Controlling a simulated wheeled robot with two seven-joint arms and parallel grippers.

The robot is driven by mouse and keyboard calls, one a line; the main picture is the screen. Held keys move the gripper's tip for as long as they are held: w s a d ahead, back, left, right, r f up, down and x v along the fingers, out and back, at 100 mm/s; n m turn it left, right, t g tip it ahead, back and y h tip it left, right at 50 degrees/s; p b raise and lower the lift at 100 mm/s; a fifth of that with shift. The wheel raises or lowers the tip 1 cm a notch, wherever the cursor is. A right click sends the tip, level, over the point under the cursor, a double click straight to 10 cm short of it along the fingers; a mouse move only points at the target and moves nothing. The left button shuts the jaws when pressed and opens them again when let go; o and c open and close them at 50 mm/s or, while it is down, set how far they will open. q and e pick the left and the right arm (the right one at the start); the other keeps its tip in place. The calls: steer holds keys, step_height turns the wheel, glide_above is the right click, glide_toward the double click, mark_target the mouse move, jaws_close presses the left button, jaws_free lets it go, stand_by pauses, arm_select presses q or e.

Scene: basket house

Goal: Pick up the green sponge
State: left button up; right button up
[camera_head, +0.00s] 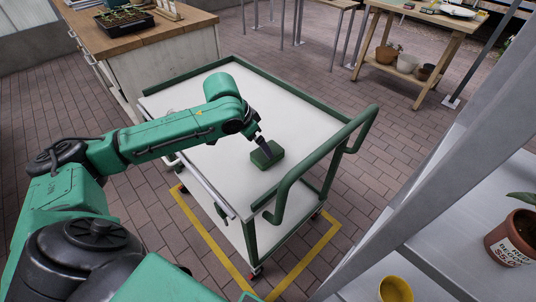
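The green sponge (268,157) is a small dark green block on the white top of the cart (215,160), near its right end by the handle. My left arm reaches in from the left over the cart. My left gripper (265,150) points down at the sponge, with its dark fingers at or against the sponge's top and near side. The fingers overlap the sponge in this view, so I cannot tell whether they are open or closed on it. My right gripper is not in view.
The cart has a green rim and a raised green handle (327,149) close to the sponge. A grey shelf (437,190) stands at the right with a terracotta pot (511,240) and a yellow cup (396,289). A wooden-topped cabinet (150,35) is behind left. The rest of the cart top is clear.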

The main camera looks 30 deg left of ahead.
arm_select(q)
steer(key=x, duration=0.5)
steer(key=shift+w+d+f, duration=0.1)
steer(key=shift+w+f, duration=0.1)
steer(key=shift+f, duration=0.1)
steer(key=shift+w+f, duration=0.25)
steer(key=shift+f, duration=0.15)
steer(key=c, duration=1.2)
steer(key=shift+o, duration=0.2)
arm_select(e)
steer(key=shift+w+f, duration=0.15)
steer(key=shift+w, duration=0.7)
arm_select(q)
steer(key=shift+r, duration=0.15)
